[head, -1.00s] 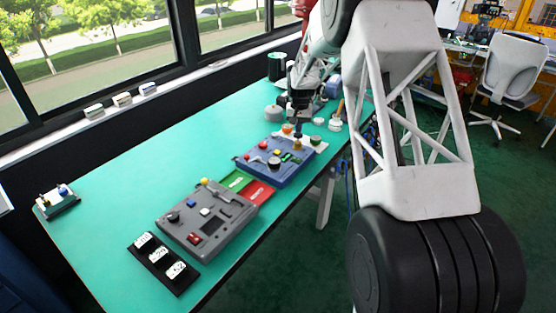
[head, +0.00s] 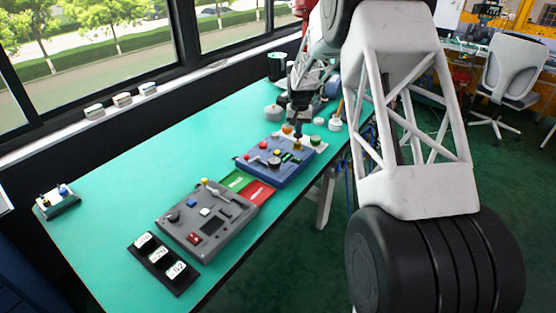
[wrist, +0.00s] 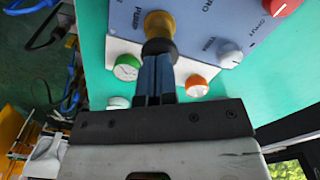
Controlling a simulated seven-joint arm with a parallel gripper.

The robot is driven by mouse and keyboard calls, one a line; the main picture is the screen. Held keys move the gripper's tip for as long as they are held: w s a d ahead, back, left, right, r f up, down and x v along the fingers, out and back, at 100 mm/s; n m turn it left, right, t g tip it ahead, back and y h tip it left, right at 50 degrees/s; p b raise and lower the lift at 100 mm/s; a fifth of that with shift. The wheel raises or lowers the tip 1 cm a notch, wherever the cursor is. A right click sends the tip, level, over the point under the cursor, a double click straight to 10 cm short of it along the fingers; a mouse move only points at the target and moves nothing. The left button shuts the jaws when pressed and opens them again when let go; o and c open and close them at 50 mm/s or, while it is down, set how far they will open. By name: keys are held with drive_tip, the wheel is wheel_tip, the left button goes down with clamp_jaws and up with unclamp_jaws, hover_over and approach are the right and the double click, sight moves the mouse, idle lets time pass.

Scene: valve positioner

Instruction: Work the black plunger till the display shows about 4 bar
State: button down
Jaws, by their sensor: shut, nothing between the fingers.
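The blue positioner box (head: 275,163) lies on the green bench in the head view, and its panel (wrist: 205,25) shows in the wrist view. A dark cap (wrist: 159,46), seemingly the black plunger, sits at the fitting's near end. My gripper (wrist: 155,62) is shut and empty; its fingertips are at this cap and appear to touch it. In the head view my gripper (head: 298,131) is above the box's far right corner.
Near my fingers are a green-rimmed dial (wrist: 126,67), an orange-rimmed one (wrist: 196,85), a pale knob (wrist: 229,54) and a red knob (wrist: 281,6). A grey control box (head: 206,217) lies nearer, with red and green cards between.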

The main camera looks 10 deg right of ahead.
drive_tip(key=shift+f, duration=1.35)
drive_tip(key=shift+r, duration=0.1)
drive_tip(key=shift+r, duration=1.65)
drive_tip(key=shift+f, duration=0.1)
drive_tip(key=shift+f, duration=1.15)
idle(1.8)
drive_tip(key=shift+r, duration=1.25)
drive_tip(key=shift+r, duration=0.15)
